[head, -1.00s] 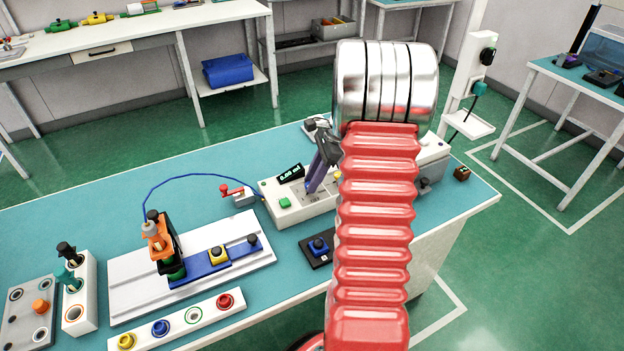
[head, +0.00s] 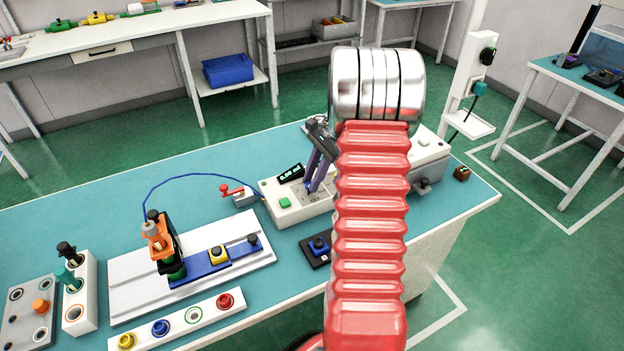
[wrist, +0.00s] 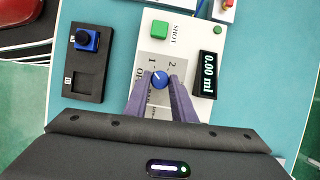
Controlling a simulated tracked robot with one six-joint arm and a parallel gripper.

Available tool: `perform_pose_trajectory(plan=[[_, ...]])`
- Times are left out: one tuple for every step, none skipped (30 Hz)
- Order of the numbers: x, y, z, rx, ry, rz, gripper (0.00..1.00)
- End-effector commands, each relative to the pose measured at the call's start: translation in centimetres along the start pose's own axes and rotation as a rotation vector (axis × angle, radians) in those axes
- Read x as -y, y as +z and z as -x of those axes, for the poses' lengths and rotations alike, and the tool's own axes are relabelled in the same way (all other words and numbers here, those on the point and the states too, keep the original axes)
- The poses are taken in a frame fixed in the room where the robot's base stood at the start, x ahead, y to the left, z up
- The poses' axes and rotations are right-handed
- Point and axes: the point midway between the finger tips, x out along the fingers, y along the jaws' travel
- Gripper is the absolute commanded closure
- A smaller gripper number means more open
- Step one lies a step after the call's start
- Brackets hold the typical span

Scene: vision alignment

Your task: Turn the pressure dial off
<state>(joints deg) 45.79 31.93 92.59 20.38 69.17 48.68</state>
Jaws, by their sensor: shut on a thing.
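The pressure dial (wrist: 159,80) is a small blue knob on a grey label plate of the white dispenser box (head: 285,214). The marks 1, 2 and part of "OFF" show around it; its pointer is too small to read surely. My gripper (wrist: 160,85) has its purple fingers on either side of the dial, shut on it. In the head view my gripper (head: 314,184) reaches down to the box, and the dial is hidden between the fingers. The display (wrist: 207,75) reads 0.00 ml. A green SHOT button (wrist: 160,30) sits beside the label plate.
A black block with a blue knob (head: 318,245) stands close in front of the box. A slide rig (head: 190,265) with a blue hose and a white strip of coloured knobs (head: 175,322) stand to the left. A small red-handled valve (head: 240,194) is by the box.

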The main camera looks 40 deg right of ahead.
Motion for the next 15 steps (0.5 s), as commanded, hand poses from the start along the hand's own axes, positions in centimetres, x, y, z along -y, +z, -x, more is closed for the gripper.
perform_pose_trajectory(plan=[[0.37,-0.07,0.11,-0.004,0.009,0.039,0.99],[0.38,-0.07,0.1,-0.004,0.02,0.064,0.99],[0.43,-0.05,0.13,-0.003,0.033,0.098,0.99],[0.49,-0.06,0.15,-0.005,0.043,0.125,0.99],[0.49,-0.05,0.13,-0.004,0.055,0.152,0.99],[0.55,-0.04,0.1,-0.004,0.07,0.187,0.99],[0.61,-0.03,0.11,-0.005,0.08,0.213,0.99],[0.62,-0.01,0.12,-0.005,0.091,0.24,0.99],[0.66,-0.01,0.12,-0.006,0.106,0.275,0.99],[0.71,-0.01,0.14,-0.006,0.115,0.301,0.99],[0.73,0.0,0.14,-0.006,0.127,0.328,0.99],[0.74,-0.01,0.11,-0.006,0.142,0.362,0.99],[0.79,0.0,0.11,-0.006,0.151,0.387,0.99],[0.84,0.04,0.12,-0.006,0.161,0.413,0.99],[0.86,0.06,0.14,-0.007,0.175,0.446,0.99]])
